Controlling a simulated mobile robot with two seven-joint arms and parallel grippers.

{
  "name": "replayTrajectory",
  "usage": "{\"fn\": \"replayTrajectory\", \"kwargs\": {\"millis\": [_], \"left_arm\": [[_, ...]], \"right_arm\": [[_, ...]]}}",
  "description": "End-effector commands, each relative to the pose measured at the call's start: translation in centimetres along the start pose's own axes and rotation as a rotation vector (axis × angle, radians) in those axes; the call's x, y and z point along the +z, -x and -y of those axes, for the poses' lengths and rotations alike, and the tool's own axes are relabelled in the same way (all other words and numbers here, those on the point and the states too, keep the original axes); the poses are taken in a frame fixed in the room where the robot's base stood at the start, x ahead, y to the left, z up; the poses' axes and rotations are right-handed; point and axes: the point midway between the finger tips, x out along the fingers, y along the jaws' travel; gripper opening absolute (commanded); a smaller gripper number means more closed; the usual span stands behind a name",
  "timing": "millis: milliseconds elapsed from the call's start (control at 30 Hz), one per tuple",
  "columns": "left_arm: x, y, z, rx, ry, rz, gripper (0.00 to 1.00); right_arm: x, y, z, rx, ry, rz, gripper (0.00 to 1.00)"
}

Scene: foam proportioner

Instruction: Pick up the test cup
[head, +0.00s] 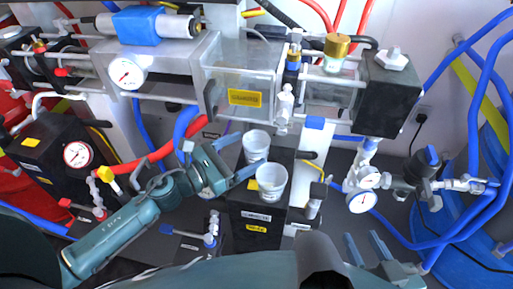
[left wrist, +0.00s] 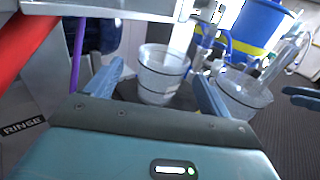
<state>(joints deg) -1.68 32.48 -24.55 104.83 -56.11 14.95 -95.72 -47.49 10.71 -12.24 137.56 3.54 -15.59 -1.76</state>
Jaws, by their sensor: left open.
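The back cup (head: 257,143) and the front cup (head: 271,184) are close together; I cannot tell which is the test cup. My left gripper (head: 240,157) is open, just left of the cups. In the left wrist view, one cup (left wrist: 162,72) shows between the open fingers, ahead of the palm. The other cup (left wrist: 243,97) shows outside the right finger, partly hidden by it. Neither cup is visibly gripped. My right gripper (head: 366,248) is open and empty at the lower right.
A clear tank (head: 240,75) with a yellow label hangs behind and above the cups. A small grey valve (head: 313,200) stands right of the block. Pressure gauges (head: 362,202), blue hoses (head: 468,220) and a red hose (head: 165,150) crowd both sides.

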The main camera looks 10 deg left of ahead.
Motion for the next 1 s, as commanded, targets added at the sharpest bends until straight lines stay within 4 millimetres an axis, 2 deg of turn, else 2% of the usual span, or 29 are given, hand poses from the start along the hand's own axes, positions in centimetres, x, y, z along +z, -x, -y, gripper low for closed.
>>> {"fn": "replayTrajectory", "kwargs": {"millis": [167,433,733,1000], "left_arm": [[0.3,-1.5,0.1,0.0,0.001,0.002,0.82],[0.3,-5.2,0.2,0.0,0.002,0.001,0.82],[0.2,-5.6,0.3,0.0,0.001,0.0,0.82],[0.2,-5.6,0.2,0.0,0.001,0.0,0.59]], "right_arm": [[-0.4,0.2,-0.1,0.002,-0.007,-0.003,0.36],[-1.1,0.6,-0.2,0.008,-0.019,-0.013,0.36],[-1.1,0.6,-0.4,0.014,-0.022,-0.016,0.36],[-1.1,0.6,-0.4,0.016,-0.026,-0.014,0.36]]}}
